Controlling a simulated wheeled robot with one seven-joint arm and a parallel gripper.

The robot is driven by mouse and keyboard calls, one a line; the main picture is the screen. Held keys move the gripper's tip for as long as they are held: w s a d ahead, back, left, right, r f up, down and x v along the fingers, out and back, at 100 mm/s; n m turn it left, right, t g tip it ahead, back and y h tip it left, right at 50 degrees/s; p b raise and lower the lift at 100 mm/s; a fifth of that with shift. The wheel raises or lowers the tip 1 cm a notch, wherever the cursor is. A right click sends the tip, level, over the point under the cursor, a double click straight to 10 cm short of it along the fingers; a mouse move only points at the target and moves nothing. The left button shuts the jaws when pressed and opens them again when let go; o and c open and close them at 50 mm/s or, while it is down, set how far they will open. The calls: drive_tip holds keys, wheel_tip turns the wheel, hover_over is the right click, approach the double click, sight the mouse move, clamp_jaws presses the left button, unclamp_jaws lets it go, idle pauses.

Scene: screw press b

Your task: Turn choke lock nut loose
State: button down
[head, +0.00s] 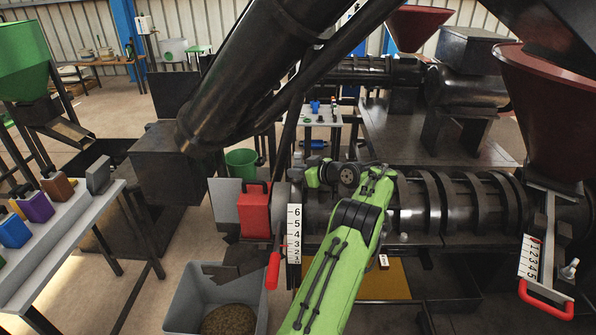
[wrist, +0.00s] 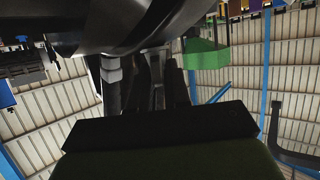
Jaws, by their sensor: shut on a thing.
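My green arm reaches over the press barrel (head: 412,205) in the head view. Its wrist end is beside the barrel's left end, by the scale plate marked with numbers (head: 294,232). In the wrist view my gripper (wrist: 155,85) shows as dark fingers close together beyond the black palm, under a large dark rounded metal part (wrist: 150,28). The gripper is shut on a part of the press here, the choke lock nut. The nut itself is mostly hidden by the fingers and shadow, and its turn cannot be read.
A red block (head: 256,210) and a red handle (head: 273,270) are just left of the scale. A grey bin (head: 190,300) with brown material stands below. A table with coloured blocks (head: 60,225) is at left. A dark slanted tube (head: 270,65) hangs overhead.

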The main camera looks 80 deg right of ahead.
drive_tip(key=c, duration=1.2)
unclamp_jaws()
drive_tip(key=shift+f, duration=0.1)
drive_tip(key=b+v, duration=0.1)
drive_tip(key=v, duration=1.4)
drive_tip(key=shift+s+r, duration=0.25)
drive_tip(key=shift+s, duration=0.05)
